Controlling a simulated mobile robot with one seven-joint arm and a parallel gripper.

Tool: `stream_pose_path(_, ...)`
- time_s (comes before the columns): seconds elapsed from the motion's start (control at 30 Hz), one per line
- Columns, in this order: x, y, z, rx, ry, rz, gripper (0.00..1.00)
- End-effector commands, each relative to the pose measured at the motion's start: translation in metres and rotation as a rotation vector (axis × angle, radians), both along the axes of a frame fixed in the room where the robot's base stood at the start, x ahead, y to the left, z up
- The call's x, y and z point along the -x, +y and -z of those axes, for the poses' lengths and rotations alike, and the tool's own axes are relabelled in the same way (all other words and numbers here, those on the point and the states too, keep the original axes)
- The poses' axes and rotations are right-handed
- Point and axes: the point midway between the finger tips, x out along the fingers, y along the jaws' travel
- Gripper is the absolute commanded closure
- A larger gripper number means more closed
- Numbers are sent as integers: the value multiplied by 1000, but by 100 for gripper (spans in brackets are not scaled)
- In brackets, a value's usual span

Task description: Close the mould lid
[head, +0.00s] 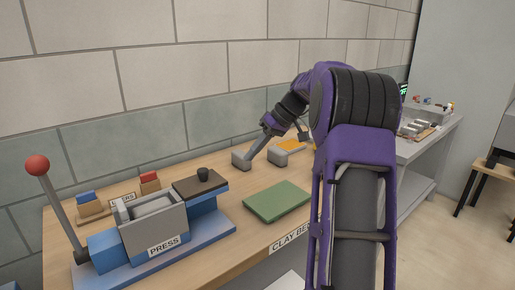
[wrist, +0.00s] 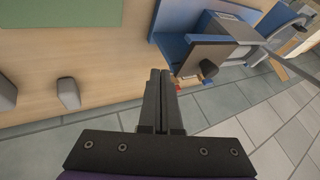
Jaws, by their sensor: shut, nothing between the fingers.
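The grey mould box (head: 152,227) of the press stands on a blue base, its top uncovered. The brown lid (head: 190,188) with a black knob (head: 203,174) lies flat on the blue support to the right of the box, clear of its opening. In the wrist view the lid (wrist: 205,48) and its blue support (wrist: 170,45) show to the upper right of the fingers. My gripper (wrist: 160,75) is shut and empty, its two dark fingers together. In the head view it hangs over the back of the table, right of the lid and apart from it.
A lever with a red ball (head: 37,165) rises at the press's left. Two small holders with blue and red blocks (head: 149,177) stand behind. A green mat (head: 277,201) lies right of the press. Grey blocks (head: 241,161) stand near the wall.

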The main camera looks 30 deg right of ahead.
Motion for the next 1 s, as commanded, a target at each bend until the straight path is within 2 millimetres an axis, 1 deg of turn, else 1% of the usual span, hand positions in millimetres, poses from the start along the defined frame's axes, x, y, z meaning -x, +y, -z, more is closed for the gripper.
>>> stream_pose_path(0.03,-3,8,12,-1,2,-3,100)
stream_pose_path(0.1,-7,16,24,-2,2,-3,100)
stream_pose_path(0.2,-13,26,39,0,1,-3,100)
stream_pose_path(0.23,-14,30,41,0,-1,-3,100)
stream_pose_path(0.3,-10,42,38,2,-1,-2,100)
stream_pose_path(0.4,-8,54,38,1,-1,-1,100)
stream_pose_path(0.5,-6,61,38,1,-1,0,100)
stream_pose_path(0.67,-6,65,37,1,-1,1,100)
stream_pose_path(1.0,-6,64,37,1,-1,1,100)
